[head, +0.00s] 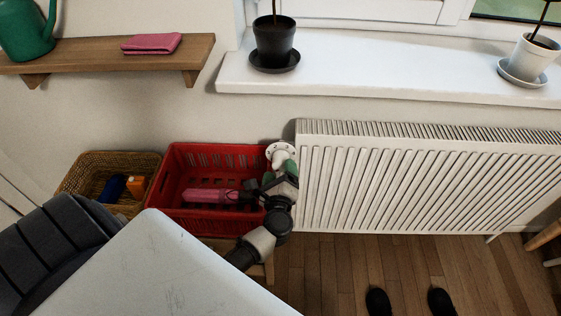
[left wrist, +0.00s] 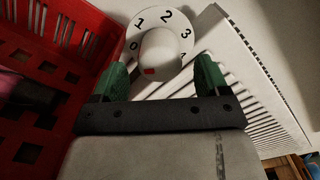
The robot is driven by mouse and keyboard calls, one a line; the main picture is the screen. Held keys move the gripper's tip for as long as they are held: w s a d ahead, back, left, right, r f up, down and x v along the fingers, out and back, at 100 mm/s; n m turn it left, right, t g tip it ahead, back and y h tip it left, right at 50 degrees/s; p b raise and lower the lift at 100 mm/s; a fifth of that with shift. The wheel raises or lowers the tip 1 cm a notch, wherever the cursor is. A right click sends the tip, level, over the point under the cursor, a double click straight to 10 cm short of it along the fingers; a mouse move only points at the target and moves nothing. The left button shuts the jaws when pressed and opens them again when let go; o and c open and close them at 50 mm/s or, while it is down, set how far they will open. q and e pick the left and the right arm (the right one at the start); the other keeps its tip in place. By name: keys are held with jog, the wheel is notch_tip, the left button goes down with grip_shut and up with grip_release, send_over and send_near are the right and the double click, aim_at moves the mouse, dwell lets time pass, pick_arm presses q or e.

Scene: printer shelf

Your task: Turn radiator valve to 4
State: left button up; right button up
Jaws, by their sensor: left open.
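The radiator valve (head: 279,150) is white and sits at the upper left corner of the white radiator (head: 400,180). In the left wrist view its round dial (left wrist: 167,15) carries black numbers 0 to 3, with part of another figure at the lower right. A white knob (left wrist: 160,48) with a red mark stands in its middle. The red mark is at the knob's lower end; I cannot tell which number it stands for. My left gripper (head: 281,170) is open, its green fingertips (left wrist: 160,72) on either side of the knob's near end, with gaps visible. My right gripper is out of view.
A red crate (head: 180,160) with a pink-handled object stands directly left of the valve, close to my left gripper. A wicker basket (head: 138,165) is further left. The windowsill (head: 400,75) with potted plants overhangs behind. The wooden floor (head: 335,275) is mostly clear.

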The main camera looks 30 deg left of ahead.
aim_at(280, 168)
pick_arm(q)
jog(key=shift+x, duration=1.95)
jog(key=c, duration=0.9)
